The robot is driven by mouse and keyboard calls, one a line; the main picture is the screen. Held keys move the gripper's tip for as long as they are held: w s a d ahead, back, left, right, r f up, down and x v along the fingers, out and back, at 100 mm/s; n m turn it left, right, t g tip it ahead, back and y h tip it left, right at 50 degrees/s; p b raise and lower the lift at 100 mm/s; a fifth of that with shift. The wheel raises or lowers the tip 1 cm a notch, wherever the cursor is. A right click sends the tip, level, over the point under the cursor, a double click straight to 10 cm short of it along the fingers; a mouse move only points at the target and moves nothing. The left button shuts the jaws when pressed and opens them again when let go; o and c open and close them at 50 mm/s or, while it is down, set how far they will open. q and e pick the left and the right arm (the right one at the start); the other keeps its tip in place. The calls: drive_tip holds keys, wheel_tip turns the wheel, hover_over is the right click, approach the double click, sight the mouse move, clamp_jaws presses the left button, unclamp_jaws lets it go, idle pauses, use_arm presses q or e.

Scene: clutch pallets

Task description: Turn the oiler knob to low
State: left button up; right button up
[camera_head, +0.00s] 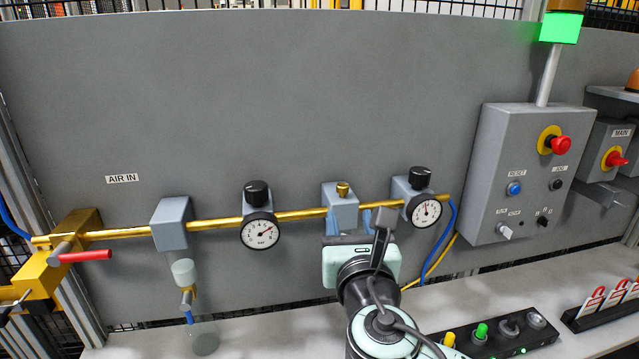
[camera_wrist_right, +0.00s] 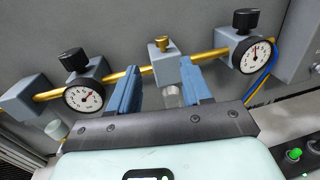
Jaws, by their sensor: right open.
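The oiler is a grey block (camera_head: 341,209) on the brass air pipe, with a small brass knob (camera_head: 342,189) on its top. In the right wrist view the brass knob (camera_wrist_right: 162,44) stands above the block, and a clear bowl (camera_wrist_right: 173,97) hangs below. My right gripper (camera_head: 350,223) is open, its blue fingers below the knob in the head view. In the right wrist view the fingers (camera_wrist_right: 160,75) spread to either side of the oiler block and bowl. Nothing is held, and contact with the block cannot be told. My left gripper is not in view.
Gauges with black knobs flank the oiler, at left (camera_head: 257,195) and right (camera_head: 420,178). A filter block (camera_head: 172,223) and a red-handled valve (camera_head: 85,256) sit farther left. A control box (camera_head: 525,170) is at right. A button panel (camera_head: 500,335) lies on the bench.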

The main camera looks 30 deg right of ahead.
sight(344, 189)
drive_tip(key=p+x, duration=0.2)
drive_tip(key=x, duration=1.1)
drive_tip(key=shift+s+d, duration=0.1)
drive_tip(key=shift+c, duration=0.4)
clamp_jaws()
